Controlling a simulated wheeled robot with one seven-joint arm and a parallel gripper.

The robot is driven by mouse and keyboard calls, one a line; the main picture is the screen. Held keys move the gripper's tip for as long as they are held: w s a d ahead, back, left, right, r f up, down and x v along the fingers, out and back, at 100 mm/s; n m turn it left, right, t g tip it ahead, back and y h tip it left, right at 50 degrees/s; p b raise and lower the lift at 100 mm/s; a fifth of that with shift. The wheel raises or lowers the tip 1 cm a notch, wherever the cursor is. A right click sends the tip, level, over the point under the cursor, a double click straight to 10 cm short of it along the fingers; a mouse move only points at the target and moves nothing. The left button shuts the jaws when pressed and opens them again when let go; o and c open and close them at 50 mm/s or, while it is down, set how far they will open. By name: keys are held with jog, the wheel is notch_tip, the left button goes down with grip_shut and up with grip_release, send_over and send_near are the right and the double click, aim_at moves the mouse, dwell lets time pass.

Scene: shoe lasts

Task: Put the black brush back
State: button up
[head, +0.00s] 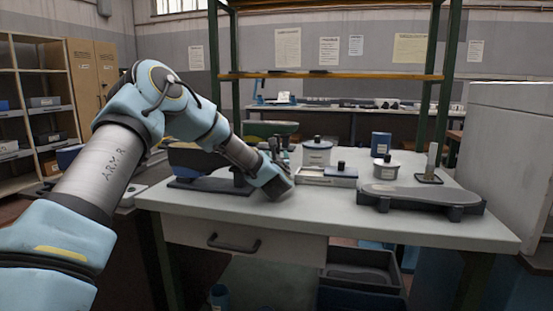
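My gripper (279,187) is low over the white bench, left of the middle, with its end angled down towards the right. Its fingers look dark and run together, so I cannot tell whether they are open or shut, or hold anything. I cannot make out the black brush for certain. A dark, flat piece with a black knob (341,168) sits at the right part of a low, pale tray (311,180), to the right of my gripper. It may be a brush, but it is too small to tell.
A dark stand with a blue last (190,157) is left of my gripper. Lidded pots (317,155) (383,171), a blue can (381,145) and a small upright stand (430,178) are behind. A sole-shaped platform (420,196) is at right. The bench's front strip (330,217) is clear.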

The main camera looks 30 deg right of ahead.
jog(key=shift+r, duration=0.2)
jog(key=b+v, duration=0.2)
jog(key=v, duration=1)
jog(key=shift+f, duration=0.1)
jog(key=shift+s, duration=0.1)
